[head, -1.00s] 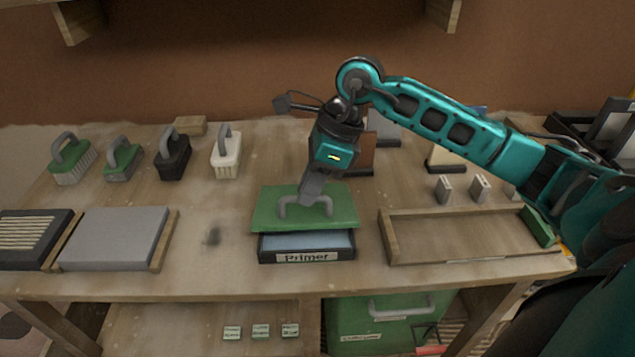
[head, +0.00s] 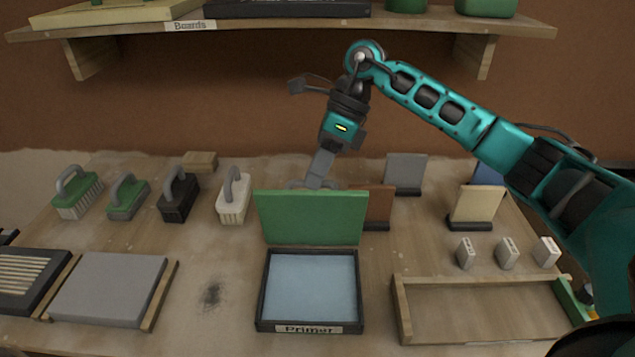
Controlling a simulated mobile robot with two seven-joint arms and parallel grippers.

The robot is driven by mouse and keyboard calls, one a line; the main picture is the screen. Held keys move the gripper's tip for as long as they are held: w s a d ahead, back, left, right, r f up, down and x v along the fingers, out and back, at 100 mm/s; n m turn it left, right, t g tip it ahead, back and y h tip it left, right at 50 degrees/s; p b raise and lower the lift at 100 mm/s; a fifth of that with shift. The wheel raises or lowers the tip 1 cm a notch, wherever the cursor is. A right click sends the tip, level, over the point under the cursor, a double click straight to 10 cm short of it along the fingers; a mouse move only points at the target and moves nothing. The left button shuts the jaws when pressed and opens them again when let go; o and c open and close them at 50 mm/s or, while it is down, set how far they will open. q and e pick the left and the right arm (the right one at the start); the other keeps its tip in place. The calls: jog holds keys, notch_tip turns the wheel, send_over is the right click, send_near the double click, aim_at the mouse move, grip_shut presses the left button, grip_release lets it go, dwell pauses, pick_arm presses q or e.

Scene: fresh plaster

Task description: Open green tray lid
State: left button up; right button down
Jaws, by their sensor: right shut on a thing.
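The green tray lid (head: 311,218) stands tilted up at the back edge of the black Primer tray (head: 262,292). The tray is uncovered and its pale blue inside (head: 311,287) shows. My right gripper (head: 317,182) is above and behind the lid, shut on the lid's grey handle (head: 300,184), which is mostly hidden behind the lid's top edge. My left gripper is not in view.
Several brushes (head: 233,198) stand at the back left. A grey board (head: 108,290) lies at left. A wooden tray (head: 480,282) and small white blocks (head: 507,252) are at right. Upright sample boards (head: 406,174) stand behind the lid. A shelf (head: 130,35) hangs above.

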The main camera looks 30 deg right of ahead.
jog(key=w+d+f+m+g+y+b, duration=0.1)
jog(key=w+d+f+g+y+b, duration=0.1)
jog(key=w+d+f+g+b, duration=0.1)
jog(key=shift+w+d+f+g+b, duration=0.35)
jog(key=shift+w+b, duration=0.3)
jog(key=shift+w, duration=0.55)
jog(key=c, duration=1.6)
grip_release()
jog(key=o, duration=0.3)
jog(key=shift+w+d+f, duration=0.1)
jog(key=shift+w+f, duration=0.1)
jog(key=shift+w, duration=0.1)
jog(key=shift+o, duration=0.9)
jog(key=shift+r, duration=0.1)
